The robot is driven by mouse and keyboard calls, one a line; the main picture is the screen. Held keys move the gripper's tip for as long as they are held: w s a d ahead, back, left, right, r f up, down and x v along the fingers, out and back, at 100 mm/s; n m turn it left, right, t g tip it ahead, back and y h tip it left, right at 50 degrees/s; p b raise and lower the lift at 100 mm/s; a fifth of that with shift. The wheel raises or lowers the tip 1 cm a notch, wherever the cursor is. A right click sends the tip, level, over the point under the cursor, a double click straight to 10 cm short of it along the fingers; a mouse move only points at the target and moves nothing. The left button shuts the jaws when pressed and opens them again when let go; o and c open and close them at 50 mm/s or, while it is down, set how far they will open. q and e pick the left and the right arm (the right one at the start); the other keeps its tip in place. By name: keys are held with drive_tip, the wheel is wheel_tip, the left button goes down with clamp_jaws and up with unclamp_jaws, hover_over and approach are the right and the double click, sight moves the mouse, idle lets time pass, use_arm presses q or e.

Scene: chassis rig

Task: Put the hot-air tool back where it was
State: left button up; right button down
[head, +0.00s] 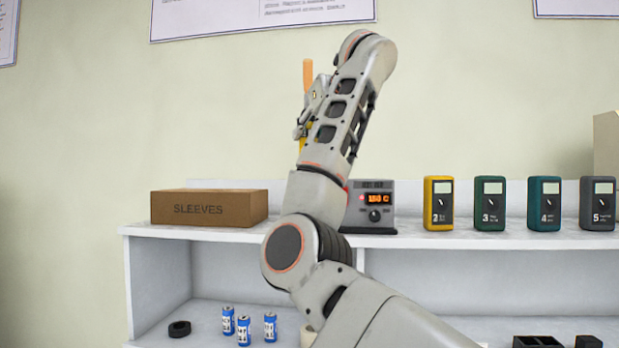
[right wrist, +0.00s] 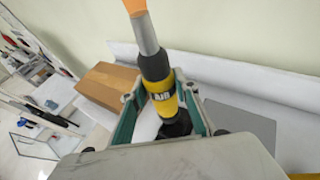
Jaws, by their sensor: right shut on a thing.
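My right gripper (head: 304,118) is raised above the shelf unit, in front of the wall. It is shut on the hot-air tool, which has a yellow and dark body (right wrist: 162,97), a grey nozzle and an orange tip (head: 307,76). The tool is held roughly upright, tip up, between the two green-edged fingers in the right wrist view. A grey station (head: 384,190) with a lit orange "150 C" display and a knob stands on the shelf top, partly hidden by my right arm. Where the tool stood before does not show clearly. My left gripper is out of view.
A brown SLEEVES box (head: 209,208) stands on the shelf top (head: 200,233) at left. Several meters stand in a row to the right, starting with a yellow one (head: 438,203). Blue batteries (head: 244,330) and a black ring (head: 179,328) are on the lower shelf.

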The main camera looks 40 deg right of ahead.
wheel_tip(320, 180, down, 5)
drive_tip(key=shift+f, duration=0.7)
wheel_tip(320, 180, down, 4)
drive_tip(key=shift+r, duration=0.2)
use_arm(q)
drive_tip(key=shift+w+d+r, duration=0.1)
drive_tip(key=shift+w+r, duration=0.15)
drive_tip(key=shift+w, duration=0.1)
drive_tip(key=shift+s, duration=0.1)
use_arm(e)
drive_tip(key=shift+f, duration=0.1)
drive_tip(key=c, duration=1.6)
unclamp_jaws()
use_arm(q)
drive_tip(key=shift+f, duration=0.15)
use_arm(e)
drive_tip(key=shift+o, duration=0.2)
